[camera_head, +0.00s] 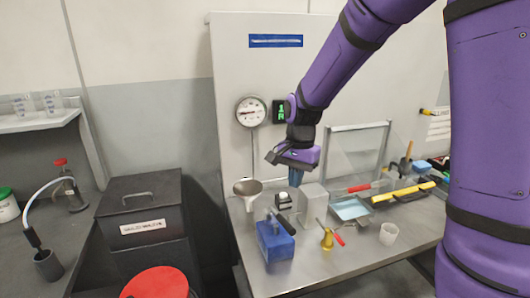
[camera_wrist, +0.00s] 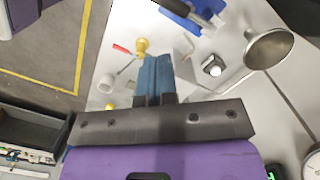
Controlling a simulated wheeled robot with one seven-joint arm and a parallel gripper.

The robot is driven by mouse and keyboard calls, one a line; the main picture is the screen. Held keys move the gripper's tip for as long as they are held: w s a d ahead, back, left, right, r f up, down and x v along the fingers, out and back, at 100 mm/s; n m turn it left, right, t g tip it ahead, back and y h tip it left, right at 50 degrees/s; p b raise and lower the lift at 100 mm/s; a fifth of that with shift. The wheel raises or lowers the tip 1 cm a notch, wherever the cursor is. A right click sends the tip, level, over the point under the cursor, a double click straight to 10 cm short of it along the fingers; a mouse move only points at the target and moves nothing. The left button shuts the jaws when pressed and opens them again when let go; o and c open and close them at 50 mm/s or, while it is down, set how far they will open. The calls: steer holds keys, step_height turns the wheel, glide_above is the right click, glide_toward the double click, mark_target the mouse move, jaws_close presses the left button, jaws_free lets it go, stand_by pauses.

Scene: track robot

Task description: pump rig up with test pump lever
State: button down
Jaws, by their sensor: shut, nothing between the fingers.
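The test pump (camera_head: 275,241) looks to be the blue block at the front left of the steel bench. Its dark-handled lever (camera_head: 284,223) lies tilted over its top. In the wrist view, part of the blue pump (camera_wrist: 178,8) and the lever (camera_wrist: 208,17) show at the top edge. My gripper (camera_head: 295,180) hangs above the bench, behind and above the pump, apart from the lever. Its blue fingers (camera_wrist: 155,78) are closed together and empty. A round dial gauge (camera_head: 251,112) is on the back panel; its reading is too small to tell.
A metal funnel (camera_head: 247,188) and a grey block (camera_head: 312,205) stand close to the pump. A yellow fitting (camera_head: 327,240), a clear cup (camera_head: 388,233), a tray (camera_head: 350,208) and a clear shield (camera_head: 355,150) are to the right. A dark lidded bin (camera_head: 140,205) stands left.

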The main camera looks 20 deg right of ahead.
stand_by(0.4)
steer(key=s+a+f, duration=0.2)
steer(key=shift+s+a+f, duration=0.1)
steer(key=shift+a+f, duration=0.05)
steer(key=shift+a, duration=0.15)
